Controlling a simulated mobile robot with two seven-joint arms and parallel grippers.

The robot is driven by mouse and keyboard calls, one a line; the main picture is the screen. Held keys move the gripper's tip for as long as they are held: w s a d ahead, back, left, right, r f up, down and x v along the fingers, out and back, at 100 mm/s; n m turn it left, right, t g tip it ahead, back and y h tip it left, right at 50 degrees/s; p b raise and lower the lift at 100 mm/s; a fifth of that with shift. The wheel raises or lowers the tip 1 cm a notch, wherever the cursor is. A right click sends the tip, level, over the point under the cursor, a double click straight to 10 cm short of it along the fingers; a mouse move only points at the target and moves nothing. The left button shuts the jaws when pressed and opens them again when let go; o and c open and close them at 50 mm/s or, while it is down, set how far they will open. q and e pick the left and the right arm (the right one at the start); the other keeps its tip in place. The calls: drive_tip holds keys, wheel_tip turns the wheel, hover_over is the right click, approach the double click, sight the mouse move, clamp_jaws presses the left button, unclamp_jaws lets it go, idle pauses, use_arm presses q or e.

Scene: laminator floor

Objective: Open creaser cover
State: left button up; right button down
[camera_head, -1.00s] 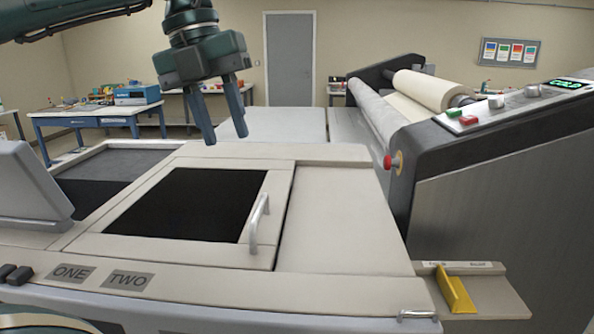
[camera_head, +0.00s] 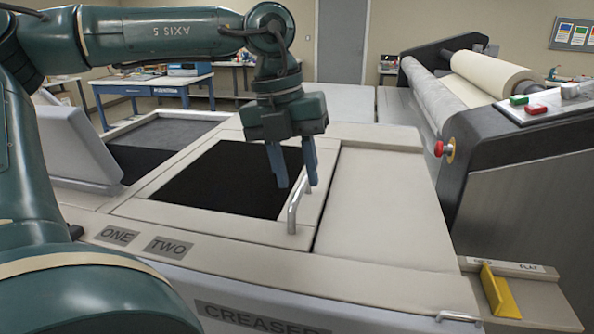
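The creaser cover (camera_head: 160,208) is a light panel with a dark window (camera_head: 225,180), lying flat and closed in the creaser's top. Its silver bar handle (camera_head: 293,205) is on the cover's right side. My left gripper (camera_head: 292,182) points down just above the far end of the handle, its two blue fingers apart. The fingers do not appear shut on the handle; whether they touch it cannot be told. My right gripper is not in view.
A grey screen-like box (camera_head: 75,143) stands at the creaser's left. The laminator with its red stop button (camera_head: 439,148) and roll (camera_head: 492,75) is at the right. A yellow piece (camera_head: 500,290) sits on a side shelf at the front right.

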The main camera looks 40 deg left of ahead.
use_arm(q)
drive_tip(key=shift+f, duration=0.45)
drive_tip(key=shift+c, duration=0.2)
clamp_jaws()
